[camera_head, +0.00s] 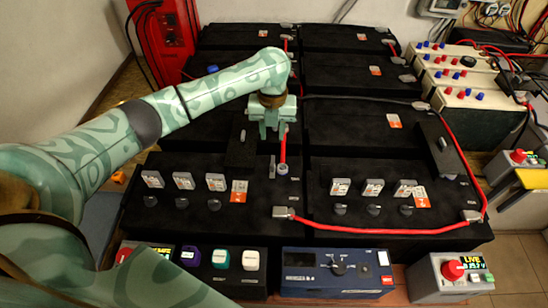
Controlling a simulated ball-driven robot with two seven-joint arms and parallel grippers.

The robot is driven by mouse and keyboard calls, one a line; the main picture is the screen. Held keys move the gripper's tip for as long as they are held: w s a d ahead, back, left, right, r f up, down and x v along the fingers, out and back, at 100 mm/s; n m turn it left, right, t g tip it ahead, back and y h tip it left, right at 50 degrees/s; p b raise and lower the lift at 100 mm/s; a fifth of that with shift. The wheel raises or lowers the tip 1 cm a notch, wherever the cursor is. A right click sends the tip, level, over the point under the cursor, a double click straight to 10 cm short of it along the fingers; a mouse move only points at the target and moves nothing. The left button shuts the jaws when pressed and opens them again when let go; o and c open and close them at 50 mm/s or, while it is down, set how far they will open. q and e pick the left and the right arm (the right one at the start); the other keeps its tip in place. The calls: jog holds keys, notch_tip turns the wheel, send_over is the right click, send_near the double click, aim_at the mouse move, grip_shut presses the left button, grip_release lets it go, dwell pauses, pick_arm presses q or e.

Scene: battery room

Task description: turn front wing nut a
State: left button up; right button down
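My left gripper (273,132) points down over the middle of the black battery bank, with a gap between its two fingers. It is open, and I see nothing held in it. A red cable runs just below it to a small metal terminal fitting (282,169) on the front left battery (255,205). Another metal terminal clamp (284,212) sits at that battery's front right corner. The wing nut is too small to tell apart from these fittings, and I cannot read a letter a. My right gripper is out of view.
Black knobs (151,201) with grey tags stand in rows on the front batteries. A blue meter box (337,272) and a grey box with a red button (453,276) stand in front. A long red cable (380,230) loops around the front right battery (320,190).

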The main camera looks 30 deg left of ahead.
aim_at(273, 161)
pick_arm(q)
notch_tip(273, 161, down, 10)
jog(key=b, duration=0.4)
jog(key=shift+f, duration=0.2)
jog(key=shift+f+b, duration=0.45)
jog(key=shift+f, duration=0.1)
grip_shut()
